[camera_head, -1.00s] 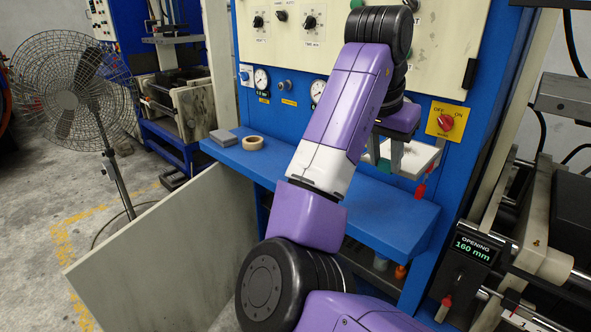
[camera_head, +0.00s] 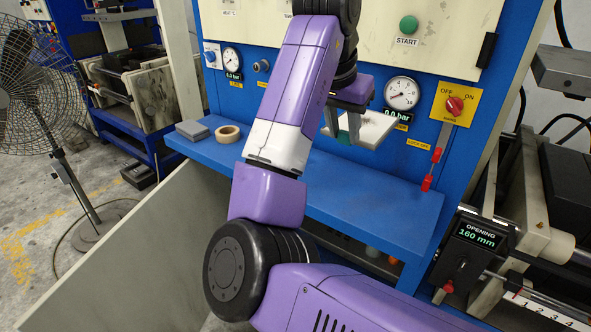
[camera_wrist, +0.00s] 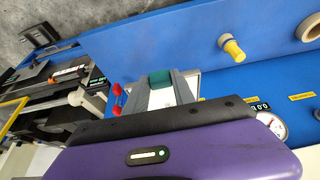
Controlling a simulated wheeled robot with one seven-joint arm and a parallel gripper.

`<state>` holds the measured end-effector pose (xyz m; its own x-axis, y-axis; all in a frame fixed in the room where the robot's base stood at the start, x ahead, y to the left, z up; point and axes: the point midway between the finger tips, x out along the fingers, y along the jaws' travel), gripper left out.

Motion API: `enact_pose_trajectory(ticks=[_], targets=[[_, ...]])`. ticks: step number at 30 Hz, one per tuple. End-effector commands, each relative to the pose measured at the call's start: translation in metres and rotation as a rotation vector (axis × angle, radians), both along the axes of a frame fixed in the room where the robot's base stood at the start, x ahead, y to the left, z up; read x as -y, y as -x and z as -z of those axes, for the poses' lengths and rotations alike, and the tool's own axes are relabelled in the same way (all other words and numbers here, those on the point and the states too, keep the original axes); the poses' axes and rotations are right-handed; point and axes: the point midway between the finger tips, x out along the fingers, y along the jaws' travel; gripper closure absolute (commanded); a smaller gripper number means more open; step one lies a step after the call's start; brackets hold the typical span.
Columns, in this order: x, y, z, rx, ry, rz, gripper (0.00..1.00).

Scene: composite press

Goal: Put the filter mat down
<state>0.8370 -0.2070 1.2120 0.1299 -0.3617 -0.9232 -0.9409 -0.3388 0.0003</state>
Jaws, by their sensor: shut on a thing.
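My gripper (camera_head: 350,132) is shut on the filter mat (camera_head: 373,129), a flat white slab. It holds the mat in front of the blue press panel, over the blue shelf (camera_head: 375,205). The mat looks roughly level and appears raised above the shelf, though the exact gap is hard to judge. In the wrist view, my gripper's grey fingers (camera_wrist: 160,92) show with a green piece between them.
A tape roll (camera_head: 228,133) and a grey block (camera_head: 192,130) sit at the shelf's left end. A red-handled lever (camera_head: 433,168) hangs near the shelf's right end. A pale panel (camera_head: 130,235) leans below; a fan (camera_head: 40,100) stands left.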

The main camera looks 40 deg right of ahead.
Motion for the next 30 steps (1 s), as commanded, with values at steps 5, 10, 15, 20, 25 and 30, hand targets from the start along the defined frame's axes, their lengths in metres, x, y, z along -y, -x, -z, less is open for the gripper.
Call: enact_pose_trajectory(ticks=[5,10,15,20,25,30], targets=[[0.001,0.001,0.041,-0.006,0.003,0.0,1.0],[0.001,0.002,0.083,-0.006,0.002,0.0,1.0],[0.0,0.001,0.121,-0.004,0.001,-0.003,1.0],[0.0,0.0,0.142,-0.001,0.0,-0.002,1.0],[0.0,0.0,0.152,0.0,0.0,-0.001,1.0],[0.0,0.001,0.172,-0.003,0.0,-0.002,1.0]])
